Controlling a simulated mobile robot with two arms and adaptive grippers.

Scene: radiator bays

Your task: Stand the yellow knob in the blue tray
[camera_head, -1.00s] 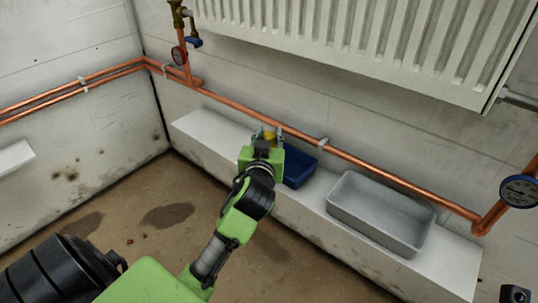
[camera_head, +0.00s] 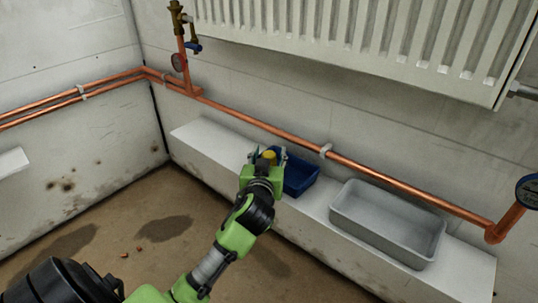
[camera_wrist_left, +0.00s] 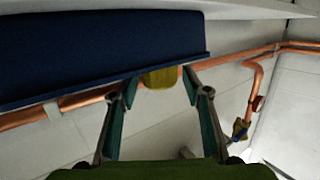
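The yellow knob (camera_head: 269,155) is upright between the fingertips of my left gripper (camera_head: 268,157), at the left end of the blue tray (camera_head: 302,176). My right gripper is out of view.
The blue tray stands on a white ledge (camera_head: 460,268) along the wall. A grey bin (camera_head: 385,225) is to its right. A copper pipe (camera_head: 400,182) runs just above the ledge, with a radiator (camera_head: 370,35) higher up. A valve (camera_head: 178,15) stands at the left.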

